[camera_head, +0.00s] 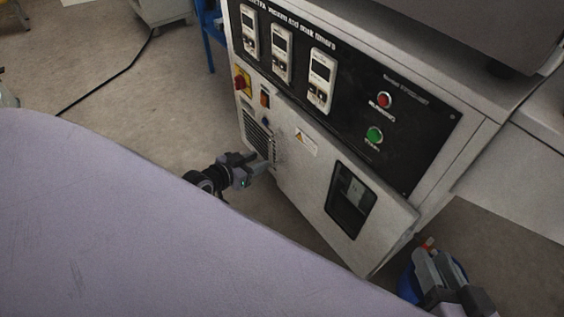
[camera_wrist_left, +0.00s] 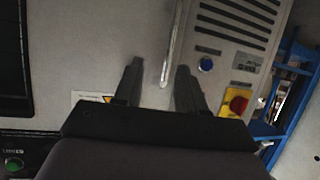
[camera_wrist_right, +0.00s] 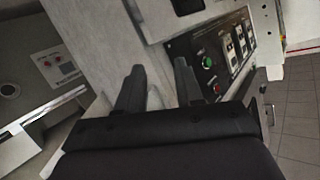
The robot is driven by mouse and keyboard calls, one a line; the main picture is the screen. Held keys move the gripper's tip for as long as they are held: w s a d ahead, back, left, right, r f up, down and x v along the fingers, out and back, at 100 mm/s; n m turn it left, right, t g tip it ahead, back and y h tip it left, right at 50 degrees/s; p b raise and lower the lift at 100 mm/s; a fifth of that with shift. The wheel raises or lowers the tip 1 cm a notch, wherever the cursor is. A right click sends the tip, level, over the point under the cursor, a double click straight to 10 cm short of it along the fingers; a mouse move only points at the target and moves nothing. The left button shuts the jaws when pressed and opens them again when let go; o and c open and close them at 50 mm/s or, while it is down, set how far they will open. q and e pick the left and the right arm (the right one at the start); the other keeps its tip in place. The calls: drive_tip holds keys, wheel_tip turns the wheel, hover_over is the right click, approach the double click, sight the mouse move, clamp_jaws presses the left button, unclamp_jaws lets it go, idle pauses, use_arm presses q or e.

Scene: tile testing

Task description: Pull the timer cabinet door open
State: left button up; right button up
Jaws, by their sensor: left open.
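The timer cabinet (camera_head: 470,150) stands at the centre right of the head view. Below its black panel is a light grey door (camera_head: 318,165) with a dark window (camera_head: 350,198) and a warning label. My left gripper (camera_head: 264,163) is at the door's left side, by the vent louvres. In the left wrist view its fingers (camera_wrist_left: 157,88) are open, with a bright upright strip (camera_wrist_left: 172,45), a handle or the door's edge, in line between them. I cannot tell whether they touch it, nor whether the door is ajar. My right gripper (camera_head: 440,268) is open and empty, right of the cabinet front.
The black panel (camera_head: 405,115) carries several timers, a red button (camera_head: 384,100) and a green button (camera_head: 375,134). A red and yellow switch (camera_head: 242,82) sits above the louvres (camera_head: 258,138). A blue frame (camera_head: 208,35) stands behind.

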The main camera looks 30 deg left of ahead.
use_arm(q)
drive_tip(key=w+a, duration=0.1)
drive_tip(key=b, duration=0.5)
hover_over(271, 164)
wheel_tip(271, 164, down, 3)
drive_tip(key=shift+w+a+f, duration=0.15)
drive_tip(key=shift+w+f, duration=0.05)
drive_tip(key=shift+w, duration=0.1)
use_arm(e)
drive_tip(key=shift+s+d+f+n+t+h, duration=0.1)
drive_tip(key=shift+s+d+n+t+h, duration=0.1)
drive_tip(key=shift+d+n+t, duration=0.35)
drive_tip(key=shift+s+d+f+n+t+h, duration=0.15)
drive_tip(key=shift+d+n+t, duration=0.1)
drive_tip(key=shift+d+t, duration=0.45)
drive_tip(key=shift+d+r, duration=0.15)
use_arm(q)
clamp_jaws()
